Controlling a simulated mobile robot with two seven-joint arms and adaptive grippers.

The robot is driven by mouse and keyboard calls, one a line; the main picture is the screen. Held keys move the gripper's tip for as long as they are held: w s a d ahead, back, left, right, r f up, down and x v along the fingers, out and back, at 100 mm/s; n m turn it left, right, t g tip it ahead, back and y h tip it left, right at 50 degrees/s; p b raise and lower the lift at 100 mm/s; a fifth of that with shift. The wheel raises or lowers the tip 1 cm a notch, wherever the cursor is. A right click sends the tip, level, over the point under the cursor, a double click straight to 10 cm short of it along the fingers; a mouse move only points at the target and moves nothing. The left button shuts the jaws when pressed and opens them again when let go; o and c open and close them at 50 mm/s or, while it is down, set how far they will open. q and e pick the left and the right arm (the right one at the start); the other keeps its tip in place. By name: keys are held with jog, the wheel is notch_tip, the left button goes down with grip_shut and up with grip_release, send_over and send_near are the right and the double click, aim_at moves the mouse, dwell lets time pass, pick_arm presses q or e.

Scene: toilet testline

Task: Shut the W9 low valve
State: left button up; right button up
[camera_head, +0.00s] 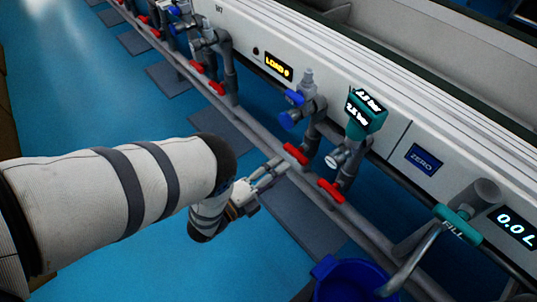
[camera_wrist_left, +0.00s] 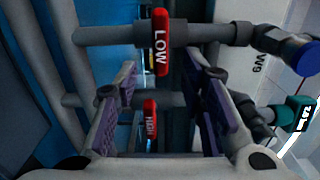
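The red LOW valve handle (camera_wrist_left: 161,42) is in the left wrist view, set crosswise to its grey pipe. The W9 label (camera_wrist_left: 259,63) is beside it on the white panel. In the head view this handle (camera_head: 296,153) is below the blue-knobbed tap. My left gripper (camera_head: 278,172) is open and empty just left of it. In the wrist view the two fingers (camera_wrist_left: 170,78) are apart, with the handle's lower end between their tips in the picture; I see no clear contact. The red HIGH handle (camera_wrist_left: 150,118) appears lower between the fingers. My right gripper is not in view.
A second red handle (camera_head: 330,190) is below the teal tap head (camera_head: 367,115). A long grey pipe (camera_head: 262,135) runs along the panel. A blue bucket (camera_head: 350,280) and FILL tap (camera_head: 458,226) are at lower right. Blue floor (camera_head: 110,120) is clear at left.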

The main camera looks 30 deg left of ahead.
pick_arm(q)
jog(key=v, duration=0.4)
jog(key=shift+s+a, duration=0.1)
jog(key=shift+s, duration=0.15)
